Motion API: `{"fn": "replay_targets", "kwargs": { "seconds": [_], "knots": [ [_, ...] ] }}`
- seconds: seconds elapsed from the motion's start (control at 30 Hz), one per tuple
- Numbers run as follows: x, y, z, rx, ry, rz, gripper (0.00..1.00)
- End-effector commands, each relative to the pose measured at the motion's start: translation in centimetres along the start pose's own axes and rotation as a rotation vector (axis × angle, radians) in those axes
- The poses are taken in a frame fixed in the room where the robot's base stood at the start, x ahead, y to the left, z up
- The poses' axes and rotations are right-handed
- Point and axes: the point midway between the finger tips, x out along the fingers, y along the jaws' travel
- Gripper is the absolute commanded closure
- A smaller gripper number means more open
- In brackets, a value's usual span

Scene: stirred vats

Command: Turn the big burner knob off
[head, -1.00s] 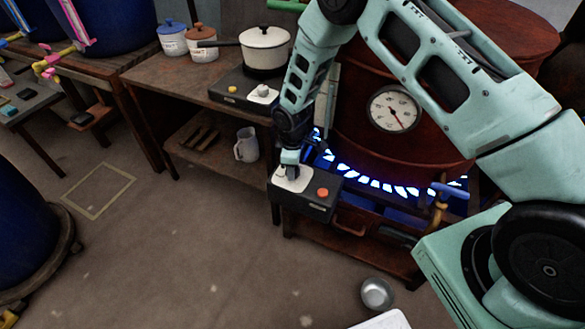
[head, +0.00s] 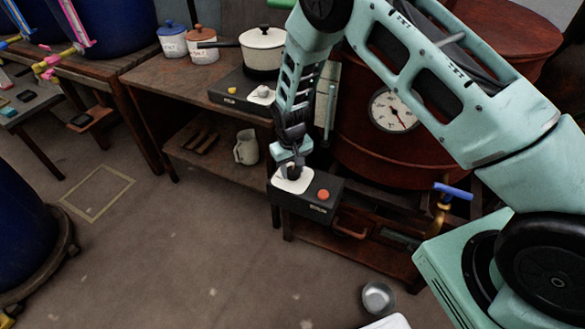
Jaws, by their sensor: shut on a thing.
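The big burner's control box (head: 312,205) is dark, with a pale plate and an orange button on top. It stands at the front of the low stand under the large red-brown vat (head: 375,150). The big burner knob (head: 290,173) sits on the pale plate, mostly hidden by my gripper. My gripper (head: 291,166) points down from above and is shut on the knob. No blue flames show under the vat. The vat's round dial (head: 394,109) is partly covered by my arm.
A small burner with its own knob (head: 262,95) and a cream pot (head: 264,50) is on the bench at left. A blue-handled tap (head: 452,191) stands right of the box. A metal bowl (head: 378,298) is on the floor. Floor in front is open.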

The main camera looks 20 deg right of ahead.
Motion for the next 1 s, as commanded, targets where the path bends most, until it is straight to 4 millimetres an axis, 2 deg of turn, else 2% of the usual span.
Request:
{"fn": "replay_targets", "kwargs": {
  "seconds": [0.2, 0.5, 1.0],
  "knots": [
    [-0.07, 0.05, -0.07, 0.166, -0.005, 0.001, 0.82],
    [-0.08, 0.07, -0.09, 0.312, -0.010, 0.000, 0.83],
    [-0.07, 0.09, -0.10, 0.361, -0.012, 0.000, 0.82]
  ]
}}
